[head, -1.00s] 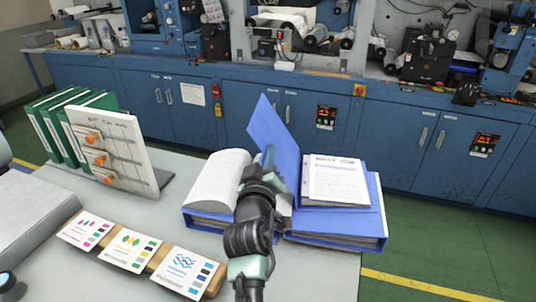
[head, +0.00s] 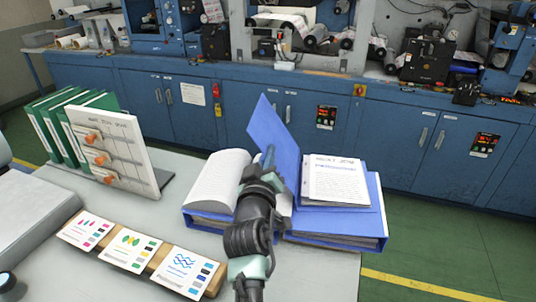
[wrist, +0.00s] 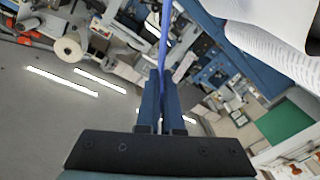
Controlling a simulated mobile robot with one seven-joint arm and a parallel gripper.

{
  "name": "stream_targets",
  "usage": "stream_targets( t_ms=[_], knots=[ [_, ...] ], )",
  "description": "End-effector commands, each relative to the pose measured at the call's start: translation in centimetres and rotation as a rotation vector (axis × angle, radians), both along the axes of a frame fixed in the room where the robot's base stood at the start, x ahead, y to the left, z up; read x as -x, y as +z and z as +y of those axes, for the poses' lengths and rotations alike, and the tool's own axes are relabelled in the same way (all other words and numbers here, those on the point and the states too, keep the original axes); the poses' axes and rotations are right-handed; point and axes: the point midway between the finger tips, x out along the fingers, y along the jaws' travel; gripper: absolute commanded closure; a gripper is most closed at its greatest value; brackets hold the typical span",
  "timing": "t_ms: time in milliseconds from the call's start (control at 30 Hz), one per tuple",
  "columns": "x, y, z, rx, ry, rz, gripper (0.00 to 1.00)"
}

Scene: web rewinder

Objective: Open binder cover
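The blue binder lies on the grey table in the head view. Its cover (head: 272,135) stands steeply up, tilted, between a curved stack of printed pages (head: 218,182) on the left and the binder's right side (head: 372,215). My gripper (head: 269,160) is at the cover's near edge. In the wrist view my gripper (wrist: 161,100) has its fingers close together, with the cover (wrist: 164,45) running as a thin blue edge between their tips. My arm hides the middle of the binder in the head view.
A printed sheet stack (head: 335,183) lies on the binder's right side. Three colour cards (head: 184,272) lie on a wooden strip at the front left. A board with orange knobs (head: 112,150) and green binders (head: 45,130) stand at the left. Blue cabinets (head: 240,110) stand behind.

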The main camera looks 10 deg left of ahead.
Motion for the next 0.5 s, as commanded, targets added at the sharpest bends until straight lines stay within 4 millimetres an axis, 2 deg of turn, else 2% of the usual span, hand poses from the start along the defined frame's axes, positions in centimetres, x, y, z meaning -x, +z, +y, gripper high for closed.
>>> stream_targets(
  t_ms=[367, 500],
  knots=[
    [0.0, 0.0, -0.1, -0.003, -0.001, 0.002, 1.00],
    [0.0, 0.6, -1.1, -0.096, -0.003, 0.002, 1.00]
  ],
)
